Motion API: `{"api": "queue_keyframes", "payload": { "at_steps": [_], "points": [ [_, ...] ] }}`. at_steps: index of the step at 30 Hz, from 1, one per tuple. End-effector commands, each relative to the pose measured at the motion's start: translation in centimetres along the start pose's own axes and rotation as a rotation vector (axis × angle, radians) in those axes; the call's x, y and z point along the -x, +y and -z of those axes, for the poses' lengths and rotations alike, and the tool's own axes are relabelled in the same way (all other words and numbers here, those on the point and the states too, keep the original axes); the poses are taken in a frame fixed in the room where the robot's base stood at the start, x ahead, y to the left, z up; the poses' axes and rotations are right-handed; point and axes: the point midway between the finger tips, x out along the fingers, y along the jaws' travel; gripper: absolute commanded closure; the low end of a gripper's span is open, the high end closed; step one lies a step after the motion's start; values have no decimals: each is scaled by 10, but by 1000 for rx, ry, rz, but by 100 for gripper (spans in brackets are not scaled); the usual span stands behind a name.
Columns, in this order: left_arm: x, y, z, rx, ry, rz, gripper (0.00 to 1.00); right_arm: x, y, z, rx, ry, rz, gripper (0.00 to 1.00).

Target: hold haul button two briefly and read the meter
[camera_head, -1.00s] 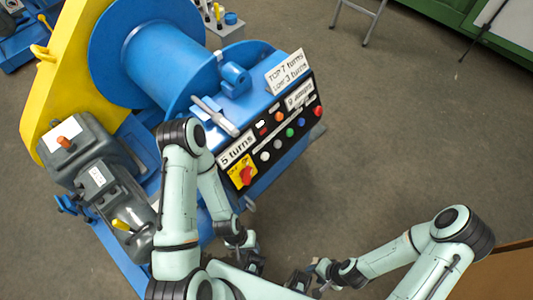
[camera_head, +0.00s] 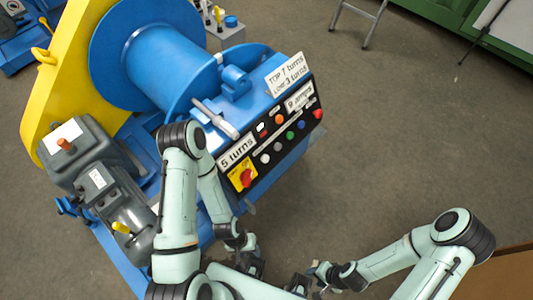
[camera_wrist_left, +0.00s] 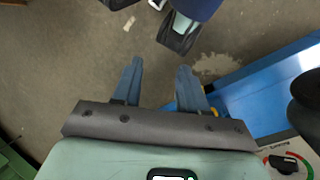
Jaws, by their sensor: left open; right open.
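The blue winch's black control panel (camera_head: 254,159) carries several round buttons: white (camera_head: 265,158), grey (camera_head: 277,146), green (camera_head: 289,135), blue (camera_head: 300,124) and red (camera_head: 317,113). Their labels are too small to read, so I cannot tell which is haul button two. One readout plate (camera_head: 237,150) reads "5 turns"; another (camera_head: 300,96) seems to read "9 amps". My left gripper (camera_head: 252,269) is open, low in front of the panel and apart from it. In the left wrist view its fingers (camera_wrist_left: 155,80) are spread and empty. My right gripper (camera_head: 303,284) is open, to its right.
A red rotary switch (camera_head: 246,176) on a yellow plate sits at the panel's lower left. A sign (camera_head: 287,73) reads "TOP 7 turns, Low 3 turns". A grey lever (camera_head: 216,118) lies above the panel. The floor (camera_head: 400,140) right of the winch is clear.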

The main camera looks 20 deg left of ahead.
Motion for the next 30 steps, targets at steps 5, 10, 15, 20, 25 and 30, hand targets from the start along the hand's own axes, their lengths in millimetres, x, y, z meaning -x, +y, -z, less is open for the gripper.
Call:
{"api": "queue_keyframes", "payload": {
  "at_steps": [5,10,15,20,25,30],
  "points": [
    [0,0,0,0,0,0,57,0,0,0,0,0,0,55],
    [0,0,0,0,0,0,57,0,0,0,0,0,0,55],
    [0,0,0,0,0,0,67,0,0,0,0,0,0,55],
    [0,0,0,0,0,0,100,0,0,0,0,0,0,55],
    [0,0,0,0,0,0,100,0,0,0,0,0,0,55],
    [0,0,0,0,0,0,100,0,0,0,0,0,0,55]
  ]
}}
